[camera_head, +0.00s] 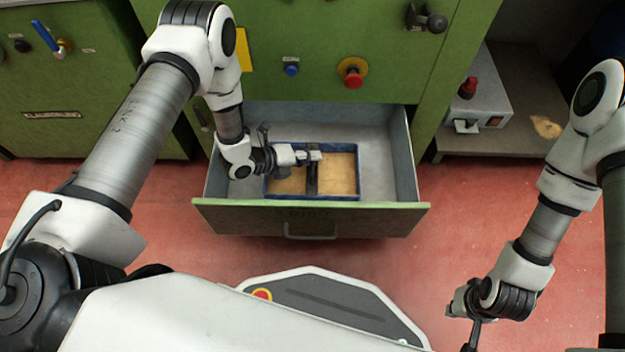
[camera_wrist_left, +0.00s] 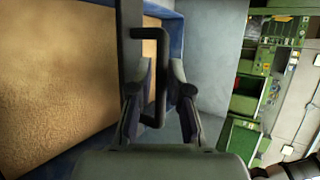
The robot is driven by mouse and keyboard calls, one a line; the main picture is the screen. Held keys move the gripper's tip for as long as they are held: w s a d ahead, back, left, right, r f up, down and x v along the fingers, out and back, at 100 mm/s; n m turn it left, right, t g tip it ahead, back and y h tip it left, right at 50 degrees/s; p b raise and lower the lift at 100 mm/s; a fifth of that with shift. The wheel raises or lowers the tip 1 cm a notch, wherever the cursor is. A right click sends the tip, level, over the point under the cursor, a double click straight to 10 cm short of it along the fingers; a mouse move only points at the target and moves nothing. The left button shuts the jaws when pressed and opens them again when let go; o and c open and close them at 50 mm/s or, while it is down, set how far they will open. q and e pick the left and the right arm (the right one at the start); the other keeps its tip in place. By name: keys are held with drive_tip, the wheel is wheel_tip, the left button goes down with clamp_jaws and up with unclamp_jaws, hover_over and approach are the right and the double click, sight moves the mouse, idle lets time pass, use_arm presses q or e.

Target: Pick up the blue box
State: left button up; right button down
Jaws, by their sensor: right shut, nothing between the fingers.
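The blue box (camera_head: 358,172) sits in an open grey drawer. It has a blue rim, tan contents and a dark handle (camera_head: 312,170) across its middle. My left gripper (camera_head: 305,157) is over the box at this handle. In the left wrist view, the dark handle (camera_wrist_left: 161,75) passes between the two fingers of the left gripper (camera_wrist_left: 161,85), which are close together on either side of it. The box's blue wall (camera_wrist_left: 176,40) and tan inside fill the left of that view. My right gripper (camera_head: 474,335) is shut and empty at the lower right, away from the drawer.
The drawer's front panel (camera_head: 240,218) stands between the box and my base. A green cabinet (camera_head: 300,40) with a red button (camera_head: 353,79) rises behind. A grey device (camera_head: 480,110) stands on a low shelf at right. Drawer floor right of the box is free.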

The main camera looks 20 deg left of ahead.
use_arm(q)
drive_tip(key=shift+w+d+f, duration=0.3)
drive_tip(key=shift+d, duration=0.05)
drive_tip(key=shift+r, duration=0.15)
use_arm(e)
drive_tip(key=shift+f, duration=0.2)
use_arm(q)
clamp_jaws()
